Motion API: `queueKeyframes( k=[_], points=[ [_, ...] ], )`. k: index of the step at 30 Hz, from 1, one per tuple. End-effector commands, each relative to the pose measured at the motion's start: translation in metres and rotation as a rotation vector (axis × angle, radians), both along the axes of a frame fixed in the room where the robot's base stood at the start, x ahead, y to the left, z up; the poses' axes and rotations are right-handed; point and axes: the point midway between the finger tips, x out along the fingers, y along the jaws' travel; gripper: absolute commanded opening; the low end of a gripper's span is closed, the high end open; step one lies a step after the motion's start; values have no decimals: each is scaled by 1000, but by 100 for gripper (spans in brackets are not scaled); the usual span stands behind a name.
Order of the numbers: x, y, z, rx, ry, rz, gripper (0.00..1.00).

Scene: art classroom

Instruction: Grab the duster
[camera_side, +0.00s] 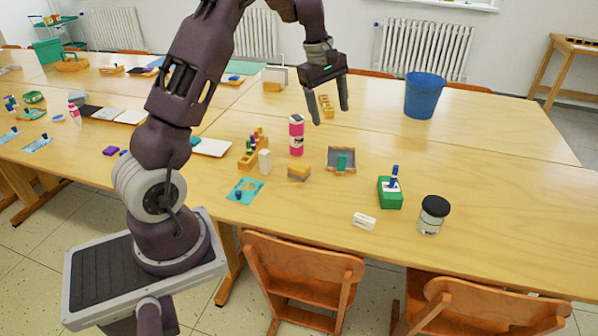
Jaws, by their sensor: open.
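A small block with a yellow-orange and grey body (299,173), which looks like the duster, lies on the near part of the table. It is between a white upright block and a small framed tray. My gripper (328,112) is open and empty, fingers pointing down, above the table. It is farther back and to the right of the block, well apart from it. A yellow item (326,106) shows between the fingers, apparently on the table behind them.
Around the block stand a pink bottle (296,135), a white block (264,161), a framed tray (341,159) and a wooden peg holder (252,150). A green box (390,192), a black-lidded jar (432,215) and a blue bucket (425,96) are to the right. The table's right end is clear.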

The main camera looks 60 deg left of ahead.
Motion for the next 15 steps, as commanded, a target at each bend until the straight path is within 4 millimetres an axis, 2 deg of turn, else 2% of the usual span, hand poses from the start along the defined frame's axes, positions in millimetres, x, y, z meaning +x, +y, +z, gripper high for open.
queueKeyframes(
  k=[1, 3, 6, 9, 15],
  points=[
    [5, 35, -41, 1, 54, 114, 69],
    [7, 75, -91, 7, 107, 257, 69],
    [1, 113, -150, 20, 165, 398, 69],
    [-7, 132, -187, 30, 198, 471, 69],
    [-11, 138, -216, 32, 212, 500, 69]
  ],
)
